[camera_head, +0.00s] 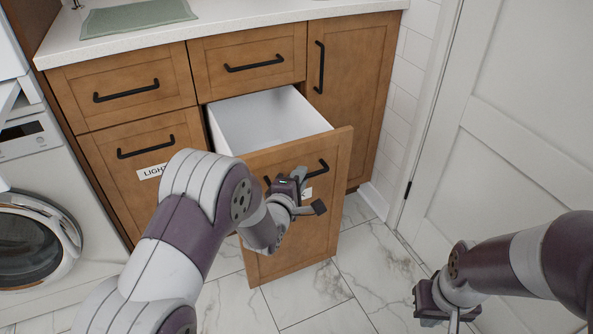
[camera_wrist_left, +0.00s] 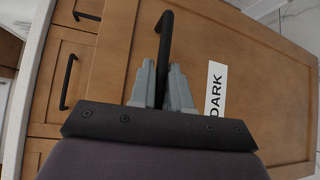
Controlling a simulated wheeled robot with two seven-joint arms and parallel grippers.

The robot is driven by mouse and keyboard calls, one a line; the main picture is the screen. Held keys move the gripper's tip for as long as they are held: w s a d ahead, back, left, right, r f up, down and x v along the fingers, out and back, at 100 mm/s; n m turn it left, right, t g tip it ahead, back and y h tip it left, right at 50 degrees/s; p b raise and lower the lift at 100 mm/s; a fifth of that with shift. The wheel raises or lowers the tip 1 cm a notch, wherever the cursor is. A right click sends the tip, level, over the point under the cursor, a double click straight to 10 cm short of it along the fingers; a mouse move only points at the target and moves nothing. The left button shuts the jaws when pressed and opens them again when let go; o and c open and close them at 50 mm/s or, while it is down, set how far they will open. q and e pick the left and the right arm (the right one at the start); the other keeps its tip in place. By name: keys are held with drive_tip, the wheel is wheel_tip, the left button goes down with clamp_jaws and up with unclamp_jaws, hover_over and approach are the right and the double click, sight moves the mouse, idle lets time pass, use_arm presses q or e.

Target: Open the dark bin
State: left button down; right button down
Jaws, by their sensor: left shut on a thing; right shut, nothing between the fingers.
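The dark bin (camera_head: 300,232) is a wooden pull-out front with a white inner box (camera_head: 265,118), pulled out from the cabinet so that its empty-looking inside shows. Its DARK label (camera_wrist_left: 215,88) shows in the left wrist view. My left gripper (camera_head: 300,190) is at the bin's black handle (camera_head: 322,168). In the left wrist view the fingers (camera_wrist_left: 163,85) are shut on the handle (camera_wrist_left: 165,38), one on each side. My left arm hides part of the front in the head view. My right gripper (camera_head: 447,306) is shut and empty, low at the right, apart from the bin.
The LIGHT bin (camera_head: 140,165) beside it is closed, with drawers above. A washing machine (camera_head: 35,240) stands at the left and a white door (camera_head: 510,130) at the right. Marble floor (camera_head: 350,270) lies clear in front of the bin.

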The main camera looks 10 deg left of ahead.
use_arm(q)
drive_tip(key=shift+s+d, duration=0.4)
drive_tip(key=shift+s, duration=0.2)
drive_tip(key=shift+s+d, duration=0.4)
drive_tip(key=shift+s, duration=0.2)
use_arm(e)
drive_tip(key=shift+s+d+r, duration=0.25)
drive_tip(key=shift+s+r, duration=0.05)
drive_tip(key=shift+s, duration=0.05)
use_arm(q)
drive_tip(key=c, duration=1.2)
unclamp_jaws()
